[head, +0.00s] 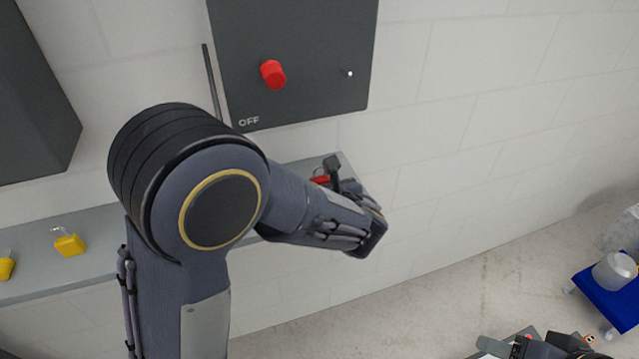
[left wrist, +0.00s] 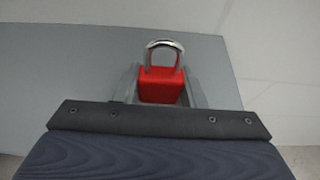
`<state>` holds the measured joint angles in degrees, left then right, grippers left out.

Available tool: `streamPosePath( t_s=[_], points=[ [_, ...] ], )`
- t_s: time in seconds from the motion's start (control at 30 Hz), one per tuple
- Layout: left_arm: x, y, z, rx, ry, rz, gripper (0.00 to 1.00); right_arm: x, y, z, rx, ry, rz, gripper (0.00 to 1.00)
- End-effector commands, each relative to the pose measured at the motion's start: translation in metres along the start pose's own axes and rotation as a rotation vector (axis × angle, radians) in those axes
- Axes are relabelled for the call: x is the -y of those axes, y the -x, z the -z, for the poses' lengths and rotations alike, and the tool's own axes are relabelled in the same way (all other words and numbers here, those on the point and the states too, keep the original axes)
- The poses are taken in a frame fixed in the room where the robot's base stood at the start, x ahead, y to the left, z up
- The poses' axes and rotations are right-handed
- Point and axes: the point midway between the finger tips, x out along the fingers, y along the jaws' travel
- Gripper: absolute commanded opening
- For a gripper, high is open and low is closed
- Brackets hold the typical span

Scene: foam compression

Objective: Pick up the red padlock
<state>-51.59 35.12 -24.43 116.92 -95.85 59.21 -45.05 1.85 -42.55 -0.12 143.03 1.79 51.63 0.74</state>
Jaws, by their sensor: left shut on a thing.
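The red padlock (left wrist: 161,87) has a silver shackle and stands between the two fingers of my left gripper (left wrist: 161,88) in the left wrist view. The fingers are shut on its sides, with the shackle pointing away from the wrist. In the head view a small red part of the padlock (head: 321,180) shows at the right end of the grey shelf (head: 100,221). My left gripper (head: 328,178) is there, partly hidden by its own arm. I cannot tell whether the padlock touches the shelf. My right gripper's fingers are not clearly visible at the bottom right.
Two yellow padlocks, one nearer (head: 69,244) and one at the left edge (head: 6,267), are on the shelf. A dark panel (head: 320,50) with a red knob (head: 272,74) hangs above. A blue cart (head: 606,297) stands on the floor at right.

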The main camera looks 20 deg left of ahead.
Motion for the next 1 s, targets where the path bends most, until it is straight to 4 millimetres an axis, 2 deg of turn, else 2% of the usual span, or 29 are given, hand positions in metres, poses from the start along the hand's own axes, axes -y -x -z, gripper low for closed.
streamPosePath(
  t_s=[0.07,0.37,0.53,0.63,0.9,1.0],
  points=[
    [0.0,0.0,0.0,0.0,0.0,0.0,0.12,0.0,0.0,0.0,0.0,0.0,0.0,0.51],
    [0.0,0.001,-0.003,0.001,0.001,0.001,0.12,0.0,0.001,0.0,0.0,0.0,0.0,0.51],
    [0.001,0.007,-0.017,0.002,0.004,0.002,0.12,0.002,0.004,0.002,0.0,0.0,0.0,0.51],
    [0.001,0.014,-0.034,0.002,0.007,0.003,0.12,0.003,0.007,0.004,0.0,0.0,0.0,0.51],
    [-0.039,0.07,-0.077,0.001,0.01,0.007,0.12,0.007,0.016,0.008,0.0,0.0,0.0,0.51],
    [-0.06,0.089,-0.077,0.0,0.005,0.006,0.12,0.007,0.016,0.008,0.0,0.0,0.0,0.51]
  ],
)
